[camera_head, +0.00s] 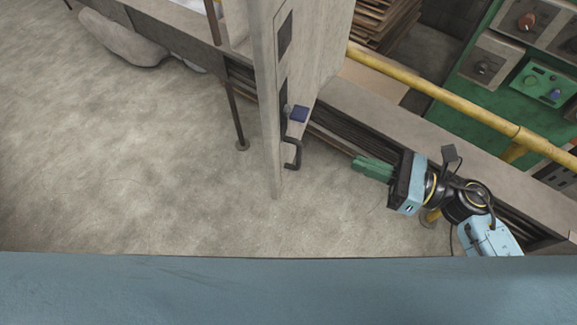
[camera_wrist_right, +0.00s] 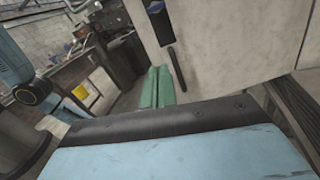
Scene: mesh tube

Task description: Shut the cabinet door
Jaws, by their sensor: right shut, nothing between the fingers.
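The pale grey cabinet door (camera_head: 267,90) stands swung out from the cabinet, seen nearly edge-on from above in the head view. A dark curved handle (camera_head: 293,152) and a small blue block (camera_head: 298,114) are on its right-hand side. My right gripper (camera_head: 357,165) has green fingers, shut together and empty. It is to the right of the handle, apart from it, pointing left toward the door. In the right wrist view the shut green fingers (camera_wrist_right: 157,86) show in front of a pale grey panel (camera_wrist_right: 235,40). My left gripper is not in view.
A yellow rail (camera_head: 440,92) and a long pale ledge (camera_head: 400,132) run behind my right arm. A green control panel (camera_head: 545,80) with knobs is at the upper right. Stacked brown sheets (camera_head: 385,22) lie behind the door. Bare floor (camera_head: 130,170) is open at left.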

